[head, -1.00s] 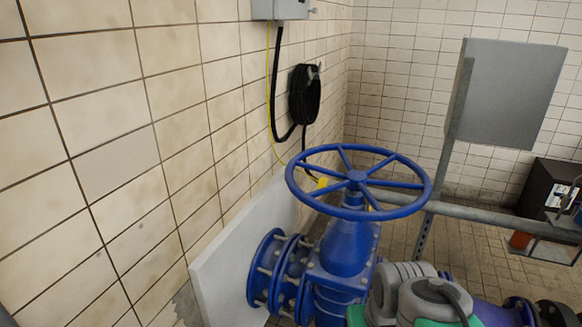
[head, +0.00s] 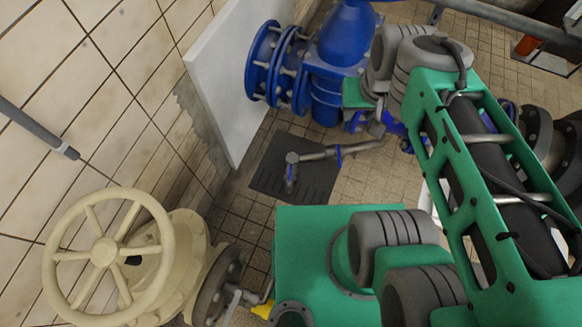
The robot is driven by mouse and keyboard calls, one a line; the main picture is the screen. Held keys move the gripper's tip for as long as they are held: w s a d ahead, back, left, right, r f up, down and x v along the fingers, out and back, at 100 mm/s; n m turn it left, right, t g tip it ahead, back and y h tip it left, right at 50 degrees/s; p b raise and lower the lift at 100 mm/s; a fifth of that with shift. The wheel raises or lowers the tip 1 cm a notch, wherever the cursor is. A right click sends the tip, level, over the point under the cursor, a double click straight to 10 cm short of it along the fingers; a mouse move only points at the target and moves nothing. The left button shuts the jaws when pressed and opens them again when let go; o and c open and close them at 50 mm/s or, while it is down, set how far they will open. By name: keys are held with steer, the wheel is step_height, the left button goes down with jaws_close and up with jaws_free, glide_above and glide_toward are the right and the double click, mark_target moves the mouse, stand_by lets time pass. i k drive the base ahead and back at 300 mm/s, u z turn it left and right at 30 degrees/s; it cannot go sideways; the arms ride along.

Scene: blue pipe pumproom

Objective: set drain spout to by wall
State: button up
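The drain spout (head: 318,154) appears to be a thin grey metal pipe low near the floor in the head view. It runs left from below the blue pipework, has a blue ring or lever on it, and ends in an elbow with a short end toward the viewer. This end lies over a dark floor drain plate (head: 266,183), right of the white wall panel (head: 215,75) and apart from it.
A large blue valve body (head: 345,35) and flanges (head: 275,65) stand beyond the spout. A cream handwheel (head: 105,252) stands at the lower left. A grey rod (head: 40,128) shows at the left wall. Tiled floor is bare around the drain plate.

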mark_target(292, 159)
steer(key=u, duration=0.55)
steer(key=k, duration=1.3)
steer(key=z, duration=0.1)
steer(key=i, duration=0.55)
steer(key=z, duration=0.75)
steer(key=i, duration=0.85)
steer(key=u, duration=0.8)
steer(key=i, duration=0.5)
steer(key=u, duration=0.55)
